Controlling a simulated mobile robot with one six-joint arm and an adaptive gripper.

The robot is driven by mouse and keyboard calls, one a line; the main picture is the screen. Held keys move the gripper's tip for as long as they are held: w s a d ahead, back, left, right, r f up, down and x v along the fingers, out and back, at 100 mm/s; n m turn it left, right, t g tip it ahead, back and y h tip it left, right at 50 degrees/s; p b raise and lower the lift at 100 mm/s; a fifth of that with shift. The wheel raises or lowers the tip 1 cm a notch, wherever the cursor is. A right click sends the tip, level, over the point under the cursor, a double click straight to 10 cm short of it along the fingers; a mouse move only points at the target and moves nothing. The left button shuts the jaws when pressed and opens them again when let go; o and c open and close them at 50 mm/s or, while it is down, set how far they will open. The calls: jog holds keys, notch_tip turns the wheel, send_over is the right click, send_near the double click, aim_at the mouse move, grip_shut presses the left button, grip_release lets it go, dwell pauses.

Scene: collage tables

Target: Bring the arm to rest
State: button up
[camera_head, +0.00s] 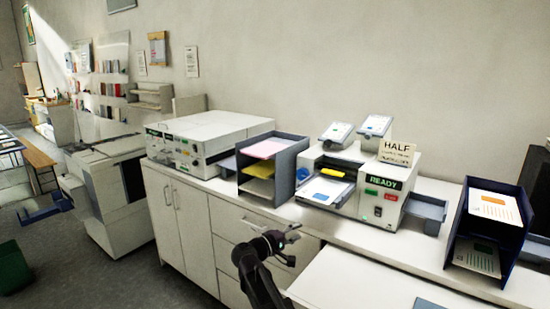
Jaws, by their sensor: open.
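My gripper (290,235) shows at the lower middle of the head view, at the end of my dark arm. It is in front of the cabinet drawers, near the counter edge. It is open and appears empty, with its fingers small in the picture. It seems apart from the counter things behind it.
On the white counter stand a white machine (210,130), a grey paper rack (287,165), a machine reading READY (403,165) with a HALF sign (397,151), and a dark rack (520,235) at right. A pale surface (350,285) lies right of my arm. Grey floor (120,275) is left.

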jog(key=s+d+f+m+g+y, duration=0.45)
jog(key=s+d+f+g, duration=0.25)
jog(key=s+d+f, duration=0.4)
jog(key=s+f+m+g+y, duration=0.2)
jog(key=s+f+g+y, duration=0.1)
jog(key=s+f+y, duration=0.4)
jog(key=shift+s+a+f+m+g+y, duration=0.35)
jog(key=shift+s+y, duration=1.2)
jog(key=shift+s, duration=0.85)
jog(key=shift+a, duration=0.1)
